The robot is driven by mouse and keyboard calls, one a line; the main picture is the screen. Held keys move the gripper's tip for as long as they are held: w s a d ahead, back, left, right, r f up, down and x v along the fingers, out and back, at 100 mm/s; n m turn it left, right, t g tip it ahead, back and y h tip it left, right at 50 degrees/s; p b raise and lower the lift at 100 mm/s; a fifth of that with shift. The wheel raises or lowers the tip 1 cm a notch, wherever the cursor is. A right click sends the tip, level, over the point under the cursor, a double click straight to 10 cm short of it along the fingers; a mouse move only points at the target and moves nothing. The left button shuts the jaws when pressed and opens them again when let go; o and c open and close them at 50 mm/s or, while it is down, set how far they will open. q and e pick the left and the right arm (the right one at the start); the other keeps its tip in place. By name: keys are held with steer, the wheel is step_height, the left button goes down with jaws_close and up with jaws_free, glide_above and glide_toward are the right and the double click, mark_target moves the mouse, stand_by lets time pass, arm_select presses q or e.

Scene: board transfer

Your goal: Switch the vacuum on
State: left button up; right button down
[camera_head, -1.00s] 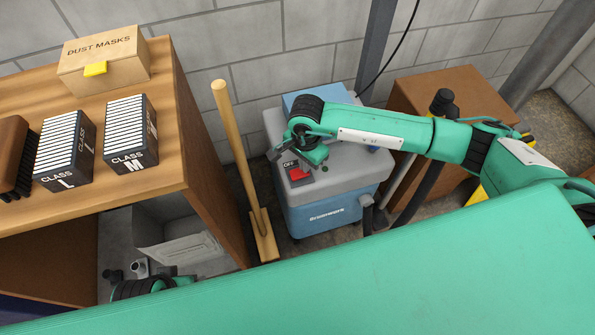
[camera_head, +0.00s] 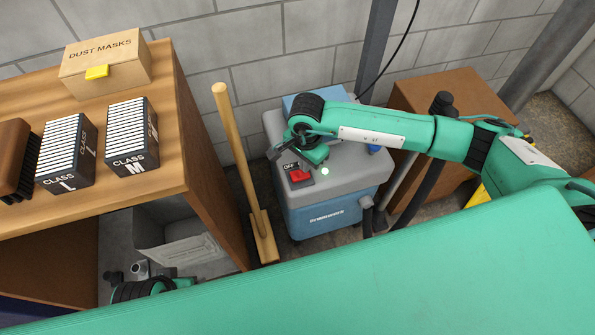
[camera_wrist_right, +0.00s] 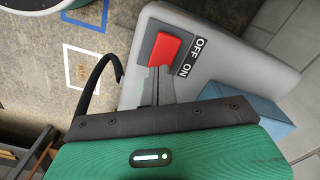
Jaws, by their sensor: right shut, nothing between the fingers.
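The vacuum (camera_head: 335,190) has a blue body and grey top and stands on the floor by the wall. Its red switch (camera_head: 299,174) has an OFF label beside it. In the right wrist view the red switch (camera_wrist_right: 167,50) lies beside OFF and ON labels. My right gripper (camera_wrist_right: 159,72) is shut and empty, its fingertips at the ON end of the switch, seemingly touching it. In the head view my right gripper (camera_head: 280,153) is over the vacuum's top. A small light (camera_head: 325,171) beside the switch glows pale green. Of my left arm, only a part shows at bottom left; its fingers are not clear.
A wooden shelf unit (camera_head: 205,165) with a DUST MASKS box (camera_head: 105,68) and class boxes stands left. A wooden-handled tool (camera_head: 237,150) stands between it and the vacuum. A brown cabinet (camera_head: 440,88) and dark hose (camera_head: 420,185) are to the right.

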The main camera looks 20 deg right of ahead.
steer(key=shift+r+p, duration=1.05)
steer(key=shift+r, duration=1.45)
steer(key=shift+s+f, duration=0.1)
steer(key=shift+f, duration=0.05)
